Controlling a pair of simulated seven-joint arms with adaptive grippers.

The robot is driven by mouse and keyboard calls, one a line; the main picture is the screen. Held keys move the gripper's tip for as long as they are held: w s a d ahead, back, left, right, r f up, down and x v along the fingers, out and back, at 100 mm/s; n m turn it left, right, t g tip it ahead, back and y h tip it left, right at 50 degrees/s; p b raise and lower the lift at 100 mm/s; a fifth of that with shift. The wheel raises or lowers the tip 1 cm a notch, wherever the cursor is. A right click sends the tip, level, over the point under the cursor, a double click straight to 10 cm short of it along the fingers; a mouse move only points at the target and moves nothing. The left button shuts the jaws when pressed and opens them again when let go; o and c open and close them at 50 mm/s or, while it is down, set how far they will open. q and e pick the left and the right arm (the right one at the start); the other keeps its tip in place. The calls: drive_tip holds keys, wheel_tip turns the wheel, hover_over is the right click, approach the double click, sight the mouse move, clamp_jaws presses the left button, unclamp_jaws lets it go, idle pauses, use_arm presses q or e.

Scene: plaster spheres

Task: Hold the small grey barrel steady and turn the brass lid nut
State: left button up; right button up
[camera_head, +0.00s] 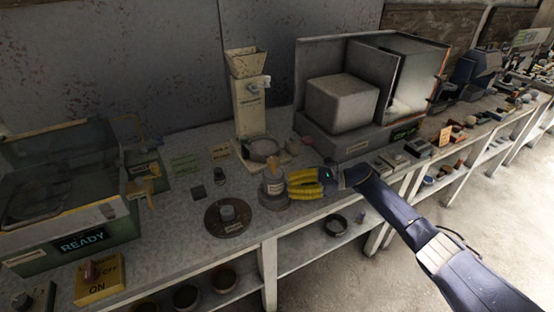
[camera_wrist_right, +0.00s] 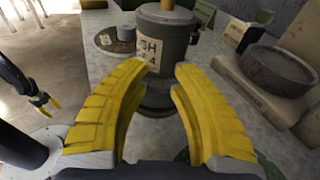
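The small grey barrel (camera_head: 274,187) stands upright on a round dark base on the bench, its pale label showing. In the right wrist view the barrel (camera_wrist_right: 177,48) is straight ahead, and the brass lid nut (camera_wrist_right: 167,5) is cut off at the top edge. My right gripper (camera_head: 291,184) comes in from the right beside the barrel. In its wrist view the yellow fingers (camera_wrist_right: 162,68) are spread apart with nothing gripped; the barrel is just beyond the tips, and contact cannot be told. My left gripper (camera_wrist_right: 46,102) appears small at the left, its fingers apart and empty, away from the barrel.
A large grey open box machine (camera_head: 360,95) is at back right. A READY box (camera_head: 85,243) is at left.

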drive_tip(key=d, duration=0.4)
drive_tip(key=d+r, duration=0.1)
drive_tip(key=d, duration=0.3)
drive_tip(key=d+r, duration=0.1)
drive_tip(key=d, duration=0.2)
drive_tip(key=shift+d, duration=0.4)
drive_tip(key=shift+o, duration=0.4)
